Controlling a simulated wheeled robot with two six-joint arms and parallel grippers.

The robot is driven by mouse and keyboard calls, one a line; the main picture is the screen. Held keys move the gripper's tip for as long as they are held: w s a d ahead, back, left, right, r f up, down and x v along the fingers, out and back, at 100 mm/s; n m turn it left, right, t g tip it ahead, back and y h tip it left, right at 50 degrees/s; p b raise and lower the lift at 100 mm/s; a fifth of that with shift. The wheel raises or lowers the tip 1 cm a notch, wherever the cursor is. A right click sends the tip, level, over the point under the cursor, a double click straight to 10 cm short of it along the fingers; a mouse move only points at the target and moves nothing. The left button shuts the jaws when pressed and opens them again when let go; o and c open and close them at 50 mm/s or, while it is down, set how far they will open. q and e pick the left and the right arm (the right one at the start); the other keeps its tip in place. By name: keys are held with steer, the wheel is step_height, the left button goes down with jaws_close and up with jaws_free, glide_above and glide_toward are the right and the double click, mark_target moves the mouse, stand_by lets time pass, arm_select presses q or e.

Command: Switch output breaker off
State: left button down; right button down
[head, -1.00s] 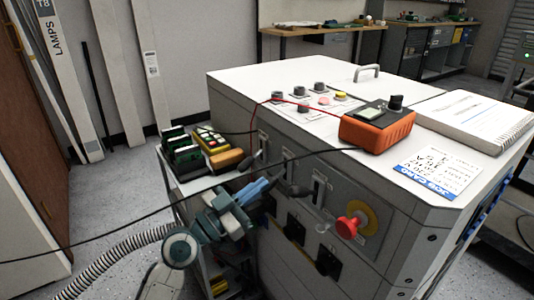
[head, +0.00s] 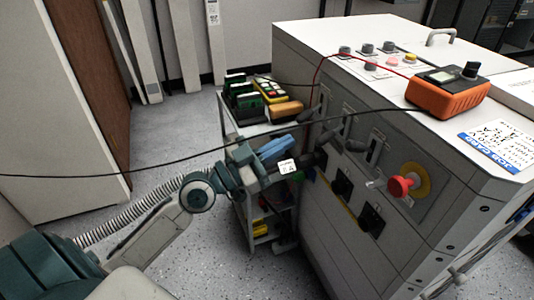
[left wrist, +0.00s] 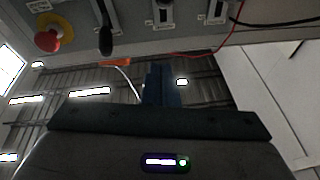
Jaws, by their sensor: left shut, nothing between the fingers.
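The grey cabinet (head: 300,62) carries slotted switches on its front face, one of them at mid-panel (head: 373,148). A dark lever (head: 355,146) sticks out beside it; a dark lever also shows in the left wrist view (left wrist: 105,38). Black blocks (head: 341,187) sit lower on the face. I cannot read which one is the output breaker. My left gripper (head: 288,143) is shut and empty, its blue fingers left of the panel and apart from the switches. In the left wrist view its fingers (left wrist: 160,78) point toward the panel edge. My right gripper is not in view.
A red emergency knob (head: 402,186) on a yellow disc sits right of the switches. An orange meter (head: 447,95) stands on top, with red and black leads. A dark cable crosses before the cabinet. A cart (head: 229,131) with tools stands behind my left gripper.

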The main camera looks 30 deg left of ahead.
arm_select(q)
steer(key=shift+b+v, duration=0.35)
steer(key=shift+v, duration=1.2)
